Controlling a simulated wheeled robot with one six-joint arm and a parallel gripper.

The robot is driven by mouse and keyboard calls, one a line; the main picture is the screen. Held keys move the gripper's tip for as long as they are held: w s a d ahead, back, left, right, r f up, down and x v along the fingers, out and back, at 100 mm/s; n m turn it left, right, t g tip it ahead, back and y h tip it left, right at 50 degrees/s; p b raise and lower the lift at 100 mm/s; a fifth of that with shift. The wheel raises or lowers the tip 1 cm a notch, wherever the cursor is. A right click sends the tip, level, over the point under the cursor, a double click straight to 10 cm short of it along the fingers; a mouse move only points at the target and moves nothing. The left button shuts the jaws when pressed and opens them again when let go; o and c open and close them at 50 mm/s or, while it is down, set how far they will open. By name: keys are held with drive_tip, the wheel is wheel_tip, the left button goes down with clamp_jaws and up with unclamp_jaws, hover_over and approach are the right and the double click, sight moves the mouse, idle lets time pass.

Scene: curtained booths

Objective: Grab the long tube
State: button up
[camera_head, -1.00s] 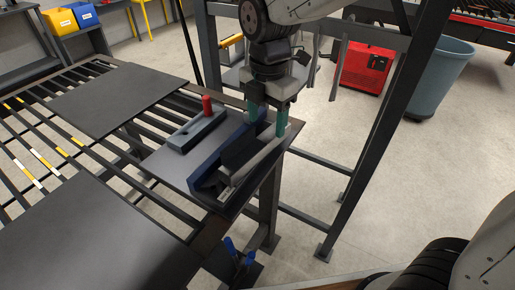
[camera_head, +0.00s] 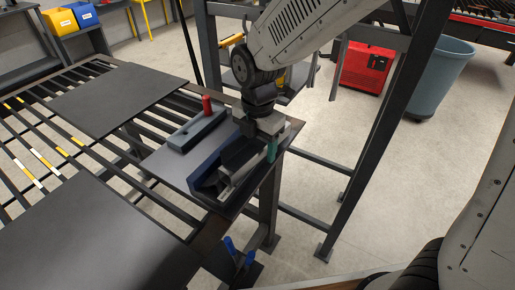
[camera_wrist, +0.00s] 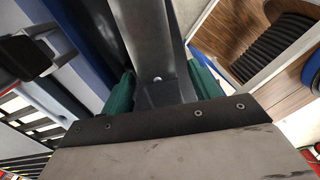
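The long tube (camera_head: 240,180) is a grey, straight-sided bar lying in a dark blue cradle (camera_head: 207,168) on a grey plate at the bench corner. My gripper (camera_head: 258,148) is lowered over the far part of the tube. In the wrist view the tube (camera_wrist: 150,38) runs between the two green fingers of my gripper (camera_wrist: 163,88), one on each side. The fingers are apart, and I see no clear grip on the tube.
A grey block with a red knob (camera_head: 207,104) stands left of the cradle. Dark metal frame posts (camera_head: 385,120) rise to the right. A blue-handled clamp (camera_head: 238,252) is below the bench's front corner. A red box (camera_head: 366,68) and grey bin (camera_head: 440,78) stand behind.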

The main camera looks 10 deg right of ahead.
clamp_jaws()
drive_tip(key=shift+r, duration=0.15)
